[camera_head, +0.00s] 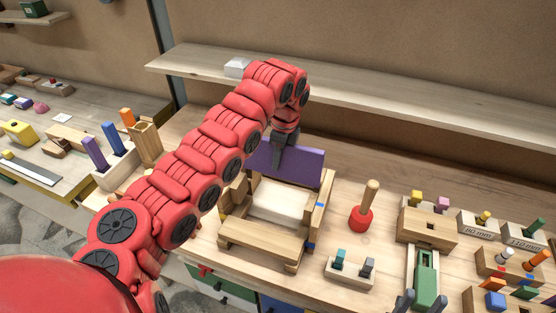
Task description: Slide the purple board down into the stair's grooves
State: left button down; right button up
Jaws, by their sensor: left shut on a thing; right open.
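The purple board (309,166) stands on edge at the back of the wooden stair (262,234). My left gripper (279,165) points down and is shut on the board's upper edge, left of its middle. The board's lower edge is hidden behind the stair's pale tread, so I cannot tell whether it sits in the grooves. The stair has side pieces with blue marks on the right one. My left arm covers part of the stair's left side.
A red-based mallet (361,217) stands right of the stair. A block with two pegs (350,270) lies in front of it. A green tool (426,280) and several peg blocks fill the right side. A shelf (370,95) runs behind the bench.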

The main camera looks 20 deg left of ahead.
aim_at(277, 175)
dwell(0.7)
pick_arm(q)
jog(key=shift+b, duration=0.35)
jog(key=shift+f+b, duration=2.05)
jog(key=shift+f, duration=0.55)
jog(key=shift+f+b, duration=1.7)
jog(key=shift+f, duration=0.8)
jog(key=shift+f+b, duration=1.4)
jog(key=shift+f, duration=0.95)
jog(key=c, duration=0.7)
grip_release()
